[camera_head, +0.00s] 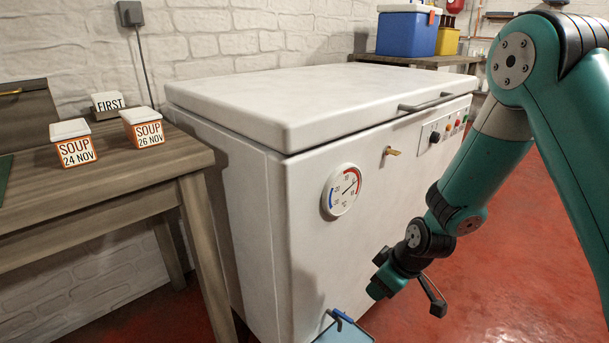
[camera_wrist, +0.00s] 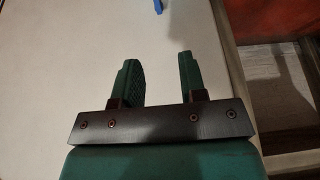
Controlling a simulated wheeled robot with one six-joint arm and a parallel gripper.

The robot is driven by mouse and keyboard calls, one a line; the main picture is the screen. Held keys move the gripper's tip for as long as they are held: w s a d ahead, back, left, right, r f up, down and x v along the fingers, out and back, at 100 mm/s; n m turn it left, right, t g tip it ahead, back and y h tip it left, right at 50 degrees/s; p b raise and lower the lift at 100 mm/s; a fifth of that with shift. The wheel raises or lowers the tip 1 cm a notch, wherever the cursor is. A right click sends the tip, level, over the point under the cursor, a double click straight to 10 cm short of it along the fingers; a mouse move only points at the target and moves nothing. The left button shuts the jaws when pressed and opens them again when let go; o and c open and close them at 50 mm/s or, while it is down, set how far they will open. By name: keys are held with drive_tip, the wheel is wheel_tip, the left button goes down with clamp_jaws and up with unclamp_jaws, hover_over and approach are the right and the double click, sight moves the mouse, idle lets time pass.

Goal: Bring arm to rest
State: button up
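My arm (camera_head: 470,185) reaches in from the right and bends down in front of the white chest freezer (camera_head: 255,230). My gripper (camera_head: 405,297) is low, beside the freezer's front face and above the red floor. In the wrist view my gripper (camera_wrist: 157,72) shows two separate fingers with a clear gap and nothing between them. A pale surface lies behind the fingers there. I cannot tell whether the fingers touch anything. The freezer lid (camera_head: 300,95) is down.
A wooden table (camera_head: 100,195) at left holds two soup tubs (camera_head: 75,145) (camera_head: 143,130) and a "FIRST" sign (camera_head: 108,102). A blue object (camera_head: 343,332) is at the bottom edge, near my gripper. A blue cooler (camera_head: 405,32) stands behind. Red floor (camera_head: 510,260) is open at right.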

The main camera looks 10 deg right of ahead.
drive_tip(key=s+a+r+m+g+y, duration=0.1)
drive_tip(key=s+a+r, duration=0.3)
drive_tip(key=s+r, duration=0.45)
drive_tip(key=s+a+r+g, duration=0.1)
drive_tip(key=s+a+r, duration=0.4)
drive_tip(key=r, duration=0.7)
drive_tip(key=s+d+r+g, duration=0.15)
drive_tip(key=s+r, duration=0.35)
drive_tip(key=s, duration=0.5)
wheel_tip(320, 180, up, 34)
drive_tip(key=p, duration=3.5)
drive_tip(key=shift+r, duration=0.2)
drive_tip(key=shift+w, duration=0.1)
